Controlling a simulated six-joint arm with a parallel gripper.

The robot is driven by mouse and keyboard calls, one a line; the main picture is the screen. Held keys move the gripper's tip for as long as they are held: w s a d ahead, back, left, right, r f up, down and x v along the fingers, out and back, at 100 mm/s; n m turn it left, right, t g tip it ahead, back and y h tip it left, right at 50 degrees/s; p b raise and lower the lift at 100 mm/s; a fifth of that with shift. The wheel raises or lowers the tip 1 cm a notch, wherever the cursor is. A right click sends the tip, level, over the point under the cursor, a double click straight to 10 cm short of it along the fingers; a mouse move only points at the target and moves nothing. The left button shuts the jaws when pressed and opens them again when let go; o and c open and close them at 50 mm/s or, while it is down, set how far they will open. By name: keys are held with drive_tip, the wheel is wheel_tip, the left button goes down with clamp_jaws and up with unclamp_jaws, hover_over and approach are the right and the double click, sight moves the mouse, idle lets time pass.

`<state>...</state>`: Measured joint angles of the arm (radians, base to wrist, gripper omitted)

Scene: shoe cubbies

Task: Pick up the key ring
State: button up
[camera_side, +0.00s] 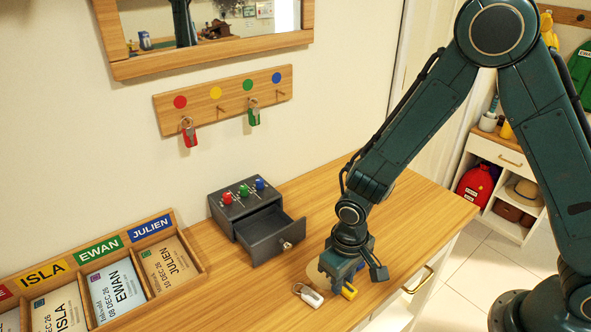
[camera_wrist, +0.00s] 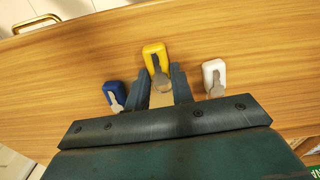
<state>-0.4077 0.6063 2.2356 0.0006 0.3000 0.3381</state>
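Three key rings lie on the wooden counter top: a yellow one (camera_wrist: 154,55), a blue one (camera_wrist: 115,91) and a white one (camera_wrist: 211,70). In the side view, the yellow (camera_side: 349,292) and white (camera_side: 313,299) ones lie by the counter's front edge. My gripper (camera_wrist: 161,72) points down over the yellow key ring, its fingers apart. The yellow fob shows between and just beyond the fingertips, and its metal key lies between the fingers. I cannot see either finger touching it. My gripper (camera_side: 350,275) partly hides the key rings in the side view.
A small dark drawer box (camera_side: 262,222) stands behind with its drawer pulled out. A wall rack (camera_side: 222,100) holds a red key ring (camera_side: 189,136) and a green one (camera_side: 254,116). A name-labelled card tray (camera_side: 191,257) is at left. The counter between is clear.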

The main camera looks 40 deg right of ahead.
drive_tip(key=shift+c, duration=1.2)
drive_tip(key=shift+r, duration=0.15)
wheel_tip(320, 180, up, 20)
drive_tip(key=shift+f, duration=0.2)
idle(0.4)
drive_tip(key=w+a+f+t, duration=0.25)
drive_tip(key=w+t, duration=0.55)
drive_tip(key=w, duration=0.8)
drive_tip(key=w+a+r+n+t+y, duration=0.2)
drive_tip(key=w+a+r+t+y, duration=0.1)
drive_tip(key=w+r+t, duration=0.3)
drive_tip(key=shift+w+r+t+y, duration=0.4)
drive_tip(key=shift+r+t+y, duration=0.6)
drive_tip(key=shift+t, duration=0.7)
